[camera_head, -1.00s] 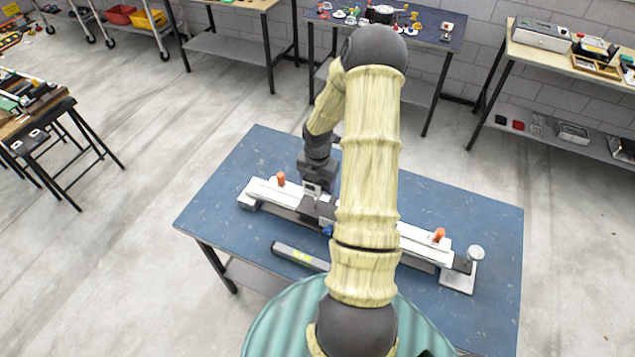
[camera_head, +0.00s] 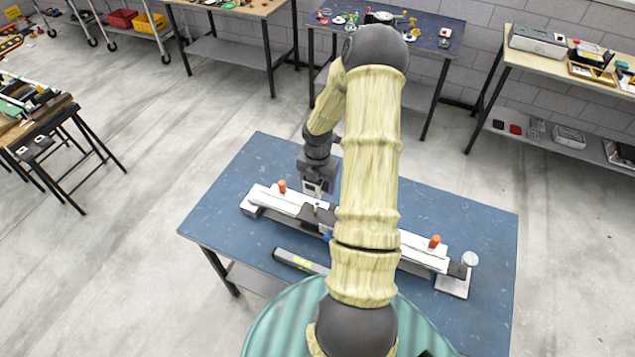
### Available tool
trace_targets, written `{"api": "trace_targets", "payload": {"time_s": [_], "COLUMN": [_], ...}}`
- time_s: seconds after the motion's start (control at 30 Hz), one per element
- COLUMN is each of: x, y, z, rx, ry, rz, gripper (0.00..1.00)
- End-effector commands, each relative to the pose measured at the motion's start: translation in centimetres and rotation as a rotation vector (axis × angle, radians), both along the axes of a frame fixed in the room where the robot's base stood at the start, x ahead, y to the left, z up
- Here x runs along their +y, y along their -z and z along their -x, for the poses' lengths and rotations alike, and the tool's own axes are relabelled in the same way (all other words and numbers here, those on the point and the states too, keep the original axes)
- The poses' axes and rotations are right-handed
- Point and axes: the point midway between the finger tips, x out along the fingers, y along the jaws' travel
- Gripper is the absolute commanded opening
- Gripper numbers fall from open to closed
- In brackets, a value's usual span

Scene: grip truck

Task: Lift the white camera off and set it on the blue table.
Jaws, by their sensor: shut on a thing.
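The white camera (camera_head: 313,188) is a small pale block with a dark face. My gripper (camera_head: 315,183) points down and is shut on it. The camera appears just above and behind the dark carriage (camera_head: 321,214) on the long white rail (camera_head: 275,198); I cannot tell the exact gap under it. The rail lies across the blue table (camera_head: 225,205). My arm hides the middle right of the rail and part of the table.
Orange knobs (camera_head: 282,186) stand on the rail. A grey bar with a yellow-green patch (camera_head: 299,261) lies in front of it. A round-topped stand (camera_head: 455,282) is at the rail's right end. The table is bare at the back left and back right.

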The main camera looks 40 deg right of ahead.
Motion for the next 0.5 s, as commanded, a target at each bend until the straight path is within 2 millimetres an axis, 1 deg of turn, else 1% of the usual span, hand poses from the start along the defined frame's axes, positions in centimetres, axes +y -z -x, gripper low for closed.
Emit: {"api": "trace_targets", "payload": {"time_s": [0.03,0.5], "x": [0.0,0.0], "y": [-0.6,-2.7], "z": [-0.1,-0.1], "rx": [-0.002,-0.001], "ry": [0.0,0.0], "rz": [0.001,0.0], "gripper": [0.48,0.48]}}
